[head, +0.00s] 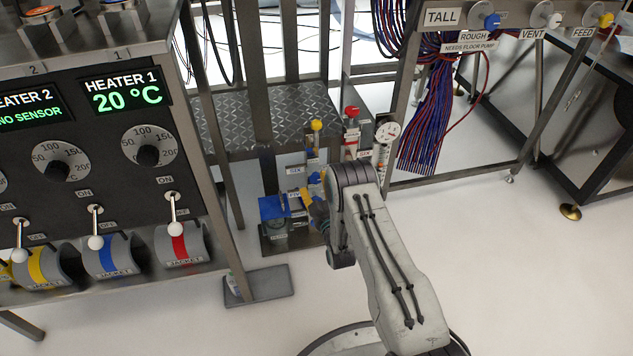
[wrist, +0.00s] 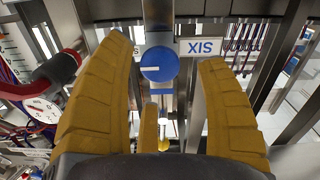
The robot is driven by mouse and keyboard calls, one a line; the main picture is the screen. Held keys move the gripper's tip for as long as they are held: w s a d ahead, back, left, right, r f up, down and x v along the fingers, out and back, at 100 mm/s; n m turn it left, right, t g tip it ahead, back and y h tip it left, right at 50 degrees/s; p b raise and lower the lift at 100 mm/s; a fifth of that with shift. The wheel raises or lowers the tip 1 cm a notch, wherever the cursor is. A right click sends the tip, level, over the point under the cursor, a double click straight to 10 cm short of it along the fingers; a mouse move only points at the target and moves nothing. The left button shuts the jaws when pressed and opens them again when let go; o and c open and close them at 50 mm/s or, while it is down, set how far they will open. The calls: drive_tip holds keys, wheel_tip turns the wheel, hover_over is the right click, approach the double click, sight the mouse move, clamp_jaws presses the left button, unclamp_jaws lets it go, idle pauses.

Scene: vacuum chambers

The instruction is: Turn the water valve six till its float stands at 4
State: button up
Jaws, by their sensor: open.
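The water valve six is a round blue knob (wrist: 160,65) with a white line lying nearly level across its left half. Beside it is a label (wrist: 205,47) that reads SIX upside down in the wrist view. My gripper (wrist: 165,52) is open, its two yellow fingers apart on either side of the knob, with gaps between. In the head view, my gripper (head: 314,208) is low beside the small valve stand, and my arm hides part of it. A white scale tube (head: 380,160) stands right of the valves; I cannot read a float in it.
A red-capped valve (head: 351,112), a yellow-capped valve (head: 316,125) and a round gauge (head: 388,131) stand close to my arm. The heater panel (head: 100,130) fills the left. Hanging wires (head: 425,130) are at the right.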

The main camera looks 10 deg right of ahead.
sight(317, 180)
drive_tip(key=shift+w+b, duration=0.55)
drive_tip(key=shift+w, duration=1.1)
drive_tip(key=c, duration=1.2)
drive_tip(key=shift+n, duration=1.8)
drive_tip(key=o, duration=1.2)
